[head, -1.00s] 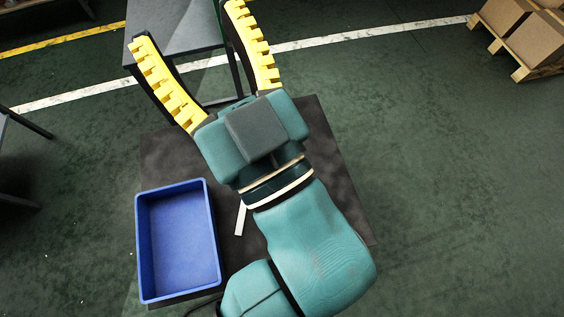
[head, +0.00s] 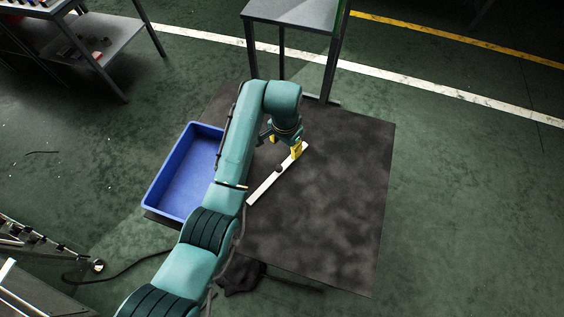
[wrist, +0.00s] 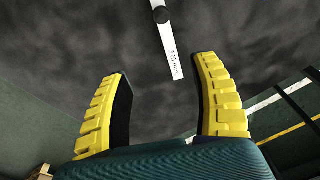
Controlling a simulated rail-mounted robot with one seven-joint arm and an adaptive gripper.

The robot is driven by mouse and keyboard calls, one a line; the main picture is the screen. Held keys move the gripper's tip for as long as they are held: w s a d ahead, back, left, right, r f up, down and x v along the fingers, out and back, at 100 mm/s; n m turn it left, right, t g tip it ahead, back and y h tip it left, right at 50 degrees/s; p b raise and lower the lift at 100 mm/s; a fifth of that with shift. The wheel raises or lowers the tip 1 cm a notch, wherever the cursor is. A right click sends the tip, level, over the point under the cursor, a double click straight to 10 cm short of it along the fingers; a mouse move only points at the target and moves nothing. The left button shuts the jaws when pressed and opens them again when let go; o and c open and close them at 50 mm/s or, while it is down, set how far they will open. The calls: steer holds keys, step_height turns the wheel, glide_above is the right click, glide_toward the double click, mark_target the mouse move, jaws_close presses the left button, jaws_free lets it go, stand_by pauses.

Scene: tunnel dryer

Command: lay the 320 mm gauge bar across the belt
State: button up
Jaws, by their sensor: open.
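The gauge bar (head: 270,183) is a long white strip with a dark round knob in its middle. It lies slantwise on a dark, mottled flat top. In the wrist view the bar (wrist: 172,60) shows its end marked "320 mm" and part of the black knob. My gripper (head: 297,149) is over the bar's far right end in the head view. In the wrist view my gripper (wrist: 164,68) is open and empty, with the marked end showing between its yellow fingers. Its height above the bar is hard to judge. I cannot make out the belt.
A blue bin (head: 172,183) stands left of the bar, partly behind my arm. The dark top (head: 340,200) is clear to the right. A grey table (head: 300,14) stands behind it. A shelf unit (head: 112,38) is at top left, and metal framework (head: 40,245) at lower left.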

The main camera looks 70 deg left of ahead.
mark_target(279, 168)
steer(key=shift+g+h, duration=0.3)
steer(key=shift+h, duration=0.1)
steer(key=f+b, duration=0.1)
steer(key=f, duration=0.3)
steer(key=s+f+b, duration=0.1)
steer(key=f+b, duration=0.1)
steer(key=f, duration=0.2)
steer(key=s+f+b, duration=0.1)
steer(key=f, duration=0.3)
steer(key=shift+s+a+f+b, duration=0.15)
steer(key=shift+s+b, duration=0.1)
steer(key=shift+b, duration=0.15)
steer(key=f+b, duration=0.1)
steer(key=f, duration=0.1)
steer(key=f+b, duration=0.1)
steer(key=f, duration=0.1)
steer(key=f+b, duration=0.2)
steer(key=shift+w+a, duration=0.15)
steer(key=shift+a, duration=0.15)
steer(key=shift+r, duration=0.15)
jaws_close()
